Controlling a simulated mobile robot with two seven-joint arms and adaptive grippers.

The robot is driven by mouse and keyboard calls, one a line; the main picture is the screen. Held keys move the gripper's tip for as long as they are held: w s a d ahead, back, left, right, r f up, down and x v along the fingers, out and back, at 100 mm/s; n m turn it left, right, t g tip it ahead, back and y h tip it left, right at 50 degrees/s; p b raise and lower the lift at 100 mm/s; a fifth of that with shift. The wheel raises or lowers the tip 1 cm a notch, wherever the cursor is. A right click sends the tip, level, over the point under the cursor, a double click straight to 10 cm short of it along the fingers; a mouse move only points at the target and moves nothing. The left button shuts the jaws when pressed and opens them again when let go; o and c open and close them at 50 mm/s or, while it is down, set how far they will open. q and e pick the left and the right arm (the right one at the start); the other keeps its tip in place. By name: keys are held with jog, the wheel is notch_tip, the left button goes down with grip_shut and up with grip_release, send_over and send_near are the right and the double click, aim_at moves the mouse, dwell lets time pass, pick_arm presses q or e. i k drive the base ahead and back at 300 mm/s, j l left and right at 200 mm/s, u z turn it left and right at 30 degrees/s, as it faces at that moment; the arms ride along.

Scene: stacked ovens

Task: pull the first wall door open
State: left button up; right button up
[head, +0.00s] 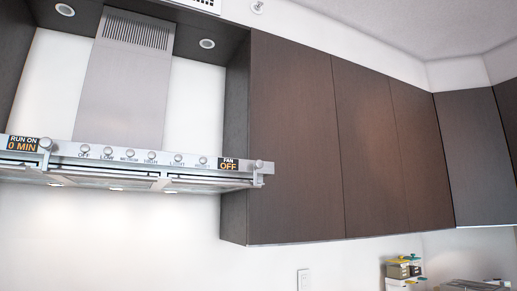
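In the head view a row of dark brown wall cabinet doors hangs on the wall to the right of the range hood. The leftmost wide door (292,140) is flat and has no visible handle. A second door (368,145) and a narrower third door (420,150) follow to its right. All of these doors look shut, with thin seams between them. Which of them the task calls the first cannot be told from this frame. Neither of my grippers shows in the view.
A steel range hood (125,85) with a control bar (130,158) juts out at the left. Another cabinet door (478,155) is at the right corner. Small boxes (398,271) stand below at the lower right. A wall switch (303,279) is under the cabinets.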

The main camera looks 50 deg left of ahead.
aim_at(292, 121)
jog(key=u, duration=1.35)
jog(key=l+z, duration=0.25)
jog(key=k+l, duration=0.05)
